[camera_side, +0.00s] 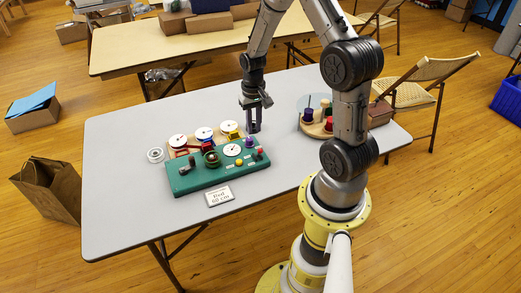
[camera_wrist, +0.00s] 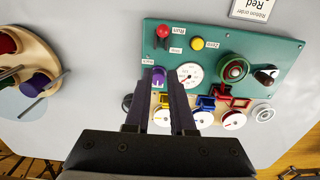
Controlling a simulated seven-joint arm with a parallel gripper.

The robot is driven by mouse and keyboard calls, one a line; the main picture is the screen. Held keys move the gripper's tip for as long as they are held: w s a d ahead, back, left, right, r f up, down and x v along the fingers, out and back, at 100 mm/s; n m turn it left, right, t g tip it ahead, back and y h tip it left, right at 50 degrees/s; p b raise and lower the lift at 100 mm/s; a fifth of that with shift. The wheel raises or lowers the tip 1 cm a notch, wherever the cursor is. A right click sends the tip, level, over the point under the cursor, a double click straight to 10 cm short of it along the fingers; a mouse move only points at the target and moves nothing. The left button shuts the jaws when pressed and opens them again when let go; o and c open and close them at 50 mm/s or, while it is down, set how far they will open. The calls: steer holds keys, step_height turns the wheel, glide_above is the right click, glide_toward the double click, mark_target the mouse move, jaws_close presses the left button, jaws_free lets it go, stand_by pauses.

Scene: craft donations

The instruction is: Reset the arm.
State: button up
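My gripper (camera_side: 254,127) hangs above the back right corner of the green control panel (camera_side: 188,183). In the wrist view my gripper (camera_wrist: 161,80) has its two dark fingers apart, with a gap between them. A purple knob (camera_wrist: 158,78) on the panel shows between the fingertips; it also shows in the side view (camera_side: 248,142), just below them. I see nothing held. The panel (camera_wrist: 210,55) also carries a red-topped lever (camera_wrist: 163,31), a yellow button (camera_wrist: 197,43), a white dial (camera_wrist: 190,76), a green wheel (camera_wrist: 233,69) and a dark crank handle (camera_wrist: 266,76).
Ribbon spools, blue (camera_side: 204,133) and yellow (camera_side: 229,127) among them, stand behind the panel. A loose white ring (camera_side: 155,155) lies left. A ribbon order card (camera_side: 219,196) lies in front. A round wooden stand (camera_side: 316,130) with coloured spools is right. The table's left part is clear.

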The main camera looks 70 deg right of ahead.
steer(key=shift+r, duration=0.5)
